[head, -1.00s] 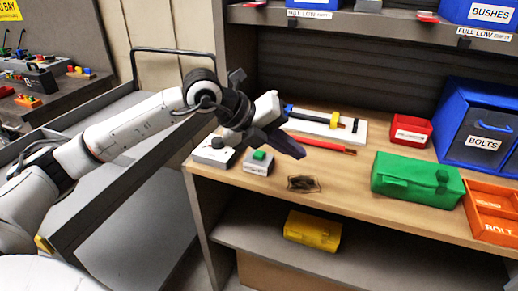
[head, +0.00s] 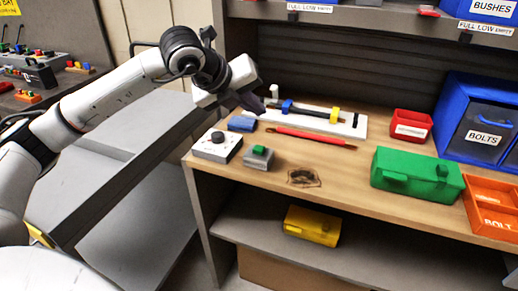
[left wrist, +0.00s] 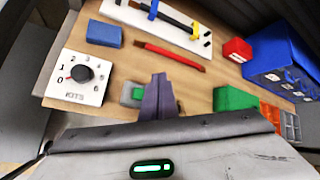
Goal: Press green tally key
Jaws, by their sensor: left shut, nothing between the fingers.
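The green tally key (head: 262,149) is a small green button on a grey box (head: 257,161) near the bench's front left. In the left wrist view the green key (left wrist: 136,94) shows just left of my fingers, which hide part of its box. My left gripper (head: 254,103) is shut and empty. In the head view its fingers are above and behind the key, apart from it. Its dark fingers (left wrist: 159,88) point over the bench in the left wrist view. My right gripper is in neither view.
A white dial box (head: 217,146) and a blue block (head: 241,124) stand left of the key. A red rod (head: 308,135) and a white rack (head: 340,126) lie behind. A green case (head: 417,176) stands right. A dark mark (head: 303,177) lies on bare wood.

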